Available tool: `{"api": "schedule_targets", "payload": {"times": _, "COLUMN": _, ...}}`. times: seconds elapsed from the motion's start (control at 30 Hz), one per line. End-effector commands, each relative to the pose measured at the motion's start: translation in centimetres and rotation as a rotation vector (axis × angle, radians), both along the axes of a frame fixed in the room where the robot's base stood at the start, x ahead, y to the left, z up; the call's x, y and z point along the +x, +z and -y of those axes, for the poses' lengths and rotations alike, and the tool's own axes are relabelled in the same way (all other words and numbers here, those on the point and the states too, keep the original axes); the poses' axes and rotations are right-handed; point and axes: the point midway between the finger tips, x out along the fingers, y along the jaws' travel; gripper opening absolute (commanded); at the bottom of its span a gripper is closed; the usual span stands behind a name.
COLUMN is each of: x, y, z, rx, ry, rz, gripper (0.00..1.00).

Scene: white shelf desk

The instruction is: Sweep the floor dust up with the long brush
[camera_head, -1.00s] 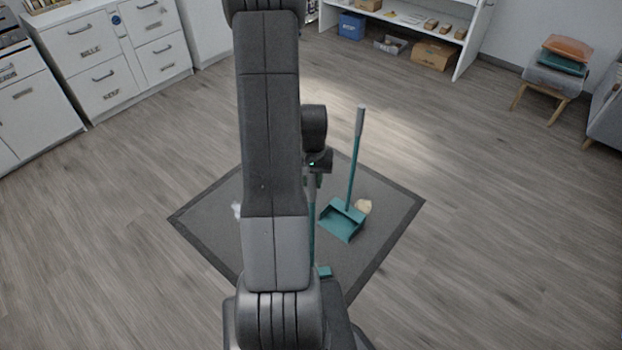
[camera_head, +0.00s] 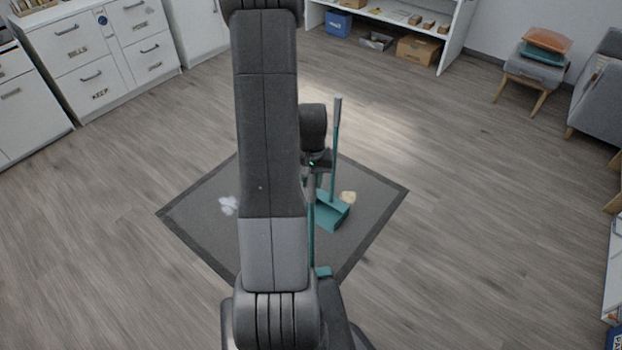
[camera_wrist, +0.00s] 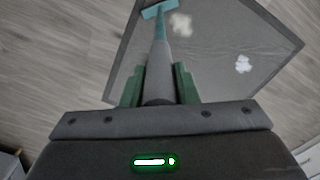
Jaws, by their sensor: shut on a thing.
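My gripper (camera_wrist: 159,88) is shut on the grey upper handle of the long brush (camera_wrist: 160,55), whose teal head is at the top of the wrist view. In the head view the brush (camera_head: 322,272) runs down beside my arm, partly hidden, its head near the mat's front corner. White dust (camera_head: 228,205) lies on the mat left of my arm; it also shows in the wrist view (camera_wrist: 243,64). A beige clump (camera_head: 348,197) lies beside the teal dustpan (camera_head: 332,217), and a beige clump also shows in the wrist view (camera_wrist: 181,25). The dustpan's long handle stands upright.
A dark-bordered grey mat (camera_head: 375,205) lies on the wood floor. White drawer cabinets (camera_head: 90,60) stand at back left, a white shelf (camera_head: 455,35) at the back, a stool with cushions (camera_head: 535,70) and grey chair (camera_head: 600,85) at right. Open floor surrounds the mat.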

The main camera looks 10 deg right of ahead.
Motion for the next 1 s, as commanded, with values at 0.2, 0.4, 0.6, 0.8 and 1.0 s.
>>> {"api": "schedule_targets", "payload": {"times": 0.2, "x": 0.1, "y": 4.0, "z": 0.0, "rx": 0.000, "ry": 0.001, "rz": 0.004, "gripper": 0.00}}
{"api": "schedule_targets", "payload": {"times": 0.4, "x": 0.1, "y": 5.8, "z": -0.1, "rx": -0.001, "ry": 0.002, "rz": 0.003, "gripper": 0.00}}
{"api": "schedule_targets", "payload": {"times": 0.6, "x": 0.1, "y": 7.6, "z": -0.1, "rx": 0.000, "ry": 0.003, "rz": 0.004, "gripper": 0.00}}
{"api": "schedule_targets", "payload": {"times": 0.8, "x": 0.1, "y": 8.6, "z": -0.1, "rx": 0.000, "ry": 0.004, "rz": 0.003, "gripper": 0.00}}
{"api": "schedule_targets", "payload": {"times": 1.0, "x": 0.1, "y": 8.5, "z": -0.1, "rx": -0.001, "ry": 0.004, "rz": 0.003, "gripper": 0.00}}
